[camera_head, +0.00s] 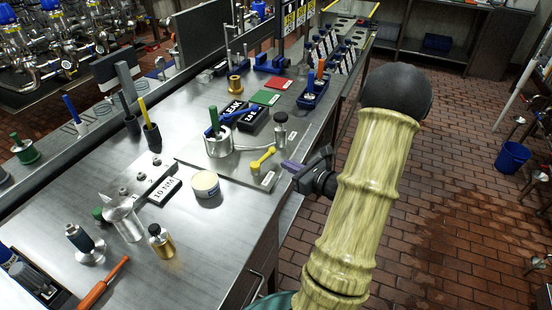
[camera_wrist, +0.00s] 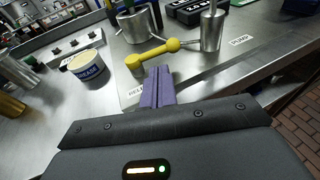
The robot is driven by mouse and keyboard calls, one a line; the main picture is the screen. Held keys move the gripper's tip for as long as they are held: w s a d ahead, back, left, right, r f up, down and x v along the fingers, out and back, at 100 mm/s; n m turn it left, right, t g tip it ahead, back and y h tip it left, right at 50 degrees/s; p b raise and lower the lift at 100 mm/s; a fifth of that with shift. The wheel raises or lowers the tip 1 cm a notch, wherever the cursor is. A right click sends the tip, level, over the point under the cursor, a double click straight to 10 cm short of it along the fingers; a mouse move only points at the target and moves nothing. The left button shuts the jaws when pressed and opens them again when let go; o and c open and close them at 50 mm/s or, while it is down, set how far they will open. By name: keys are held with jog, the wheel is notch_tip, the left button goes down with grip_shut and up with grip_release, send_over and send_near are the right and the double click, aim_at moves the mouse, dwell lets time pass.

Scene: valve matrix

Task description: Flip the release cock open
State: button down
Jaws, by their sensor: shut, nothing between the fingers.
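The release cock is a yellow lever with round ends (camera_head: 262,158) on the steel fixture plate (camera_head: 228,166), between the steel cup and the pump post. In the wrist view the yellow lever (camera_wrist: 153,53) lies just beyond my fingertips, and a label partly reading "REL" is half hidden by my fingers. My gripper (camera_head: 286,165) is shut and empty, its purple fingers close to the lever's near side. The same fingers show in the wrist view (camera_wrist: 158,72). I cannot tell whether they touch the lever.
A steel cup with a green handle (camera_head: 217,144) stands behind the lever, and the pump post (camera_head: 280,131) stands to its right. A grease tub (camera_head: 206,188) is to the left. A "10 NM" block (camera_head: 165,191) and loose tools lie farther left on the bench.

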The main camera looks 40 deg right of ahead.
aim_at(264, 158)
jog(key=x, duration=0.6)
jog(key=shift+p, duration=0.4)
